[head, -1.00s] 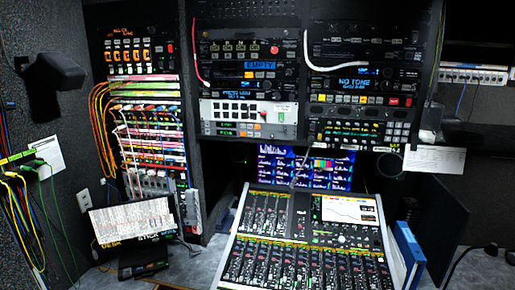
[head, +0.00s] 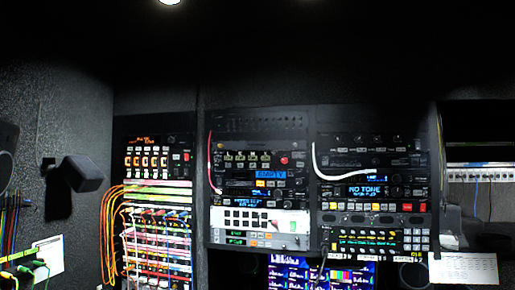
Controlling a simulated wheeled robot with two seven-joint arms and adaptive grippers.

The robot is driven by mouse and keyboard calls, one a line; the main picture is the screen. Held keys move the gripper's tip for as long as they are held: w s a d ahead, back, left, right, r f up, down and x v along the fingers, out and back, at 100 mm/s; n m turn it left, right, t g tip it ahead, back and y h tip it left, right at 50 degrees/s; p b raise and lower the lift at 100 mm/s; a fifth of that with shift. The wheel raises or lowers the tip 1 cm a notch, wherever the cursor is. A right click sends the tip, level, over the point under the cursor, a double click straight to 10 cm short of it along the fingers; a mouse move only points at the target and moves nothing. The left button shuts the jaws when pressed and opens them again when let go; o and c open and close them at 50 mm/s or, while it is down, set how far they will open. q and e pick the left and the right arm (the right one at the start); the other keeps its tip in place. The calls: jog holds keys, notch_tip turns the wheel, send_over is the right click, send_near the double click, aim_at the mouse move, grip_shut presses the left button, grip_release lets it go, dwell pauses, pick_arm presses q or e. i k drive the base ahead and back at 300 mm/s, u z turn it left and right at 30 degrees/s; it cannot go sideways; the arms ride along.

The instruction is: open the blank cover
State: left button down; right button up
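I cannot tell for certain which part is the blank cover. A dark vented panel (head: 260,122) sits at the top of the middle rack, flush with the rack front. A plain dark area (head: 368,120) is at the top of the right rack, too dim to make out a cover edge or handle. A dark panel with round shapes (head: 374,218) sits lower in the right rack. No cover stands visibly open. Neither of my grippers is in view.
A white cable (head: 316,165) and a red cable (head: 210,160) hang at the racks. Coloured patch cables (head: 112,225) bulge from the left rack. A black box (head: 82,173) juts from the left wall. A screen (head: 300,274) shows below the racks.

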aim_at(301, 144)
jog(key=u, duration=0.55)
jog(key=i, duration=1.4)
jog(key=u, duration=0.2)
